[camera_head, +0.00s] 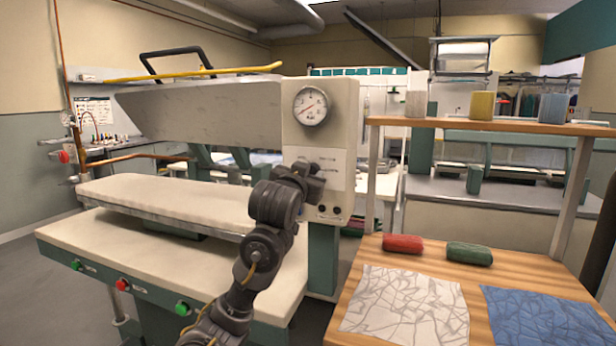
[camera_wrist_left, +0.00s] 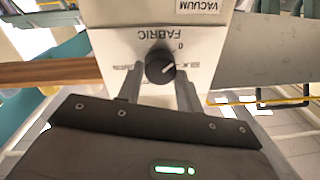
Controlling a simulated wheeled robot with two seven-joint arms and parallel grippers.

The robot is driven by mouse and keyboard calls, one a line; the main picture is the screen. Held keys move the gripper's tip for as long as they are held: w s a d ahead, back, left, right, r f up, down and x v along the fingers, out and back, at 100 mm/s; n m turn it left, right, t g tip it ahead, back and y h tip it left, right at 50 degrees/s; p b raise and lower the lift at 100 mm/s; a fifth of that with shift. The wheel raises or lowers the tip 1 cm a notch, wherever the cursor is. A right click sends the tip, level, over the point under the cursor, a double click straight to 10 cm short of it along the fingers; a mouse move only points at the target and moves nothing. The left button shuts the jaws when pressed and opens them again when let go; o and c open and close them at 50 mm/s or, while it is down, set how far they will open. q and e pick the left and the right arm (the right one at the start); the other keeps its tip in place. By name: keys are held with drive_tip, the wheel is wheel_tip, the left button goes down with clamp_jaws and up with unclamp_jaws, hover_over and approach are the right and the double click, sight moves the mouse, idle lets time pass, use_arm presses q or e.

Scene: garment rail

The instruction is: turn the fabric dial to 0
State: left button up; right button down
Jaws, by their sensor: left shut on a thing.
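The fabric dial (camera_wrist_left: 157,66) is a small round black knob with a white pointer line, on a white panel under the upside-down word FABRIC. The 0 mark (camera_wrist_left: 180,46) is up and right of the knob in the left wrist view. The white line slants up to the right, below the 0; its exact setting is hard to read. My left gripper (camera_wrist_left: 160,76) is shut on the dial, one finger on each side. In the head view my left gripper (camera_head: 316,176) is at the control box (camera_head: 320,139) and hides the dial. My right gripper is out of view.
A round gauge (camera_head: 310,106) sits above the dial on the box. The padded pressing board (camera_head: 170,198) is to the left. At right, a wooden table (camera_head: 373,252) holds a red roll (camera_head: 402,243), a green roll (camera_head: 470,254) and white (camera_head: 405,303) and blue (camera_head: 550,318) cloths.

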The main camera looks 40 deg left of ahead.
use_arm(q)
drive_tip(key=shift+r, duration=0.15)
drive_tip(key=o, duration=1)
drive_tip(key=b+v, duration=0.1)
drive_tip(key=v, duration=0.9)
drive_tip(key=shift+s+b, duration=0.3)
drive_tip(key=shift+s, duration=0.05)
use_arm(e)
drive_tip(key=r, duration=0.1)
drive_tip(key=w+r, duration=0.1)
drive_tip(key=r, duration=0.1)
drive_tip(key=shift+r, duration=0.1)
use_arm(q)
drive_tip(key=shift+d, duration=0.1)
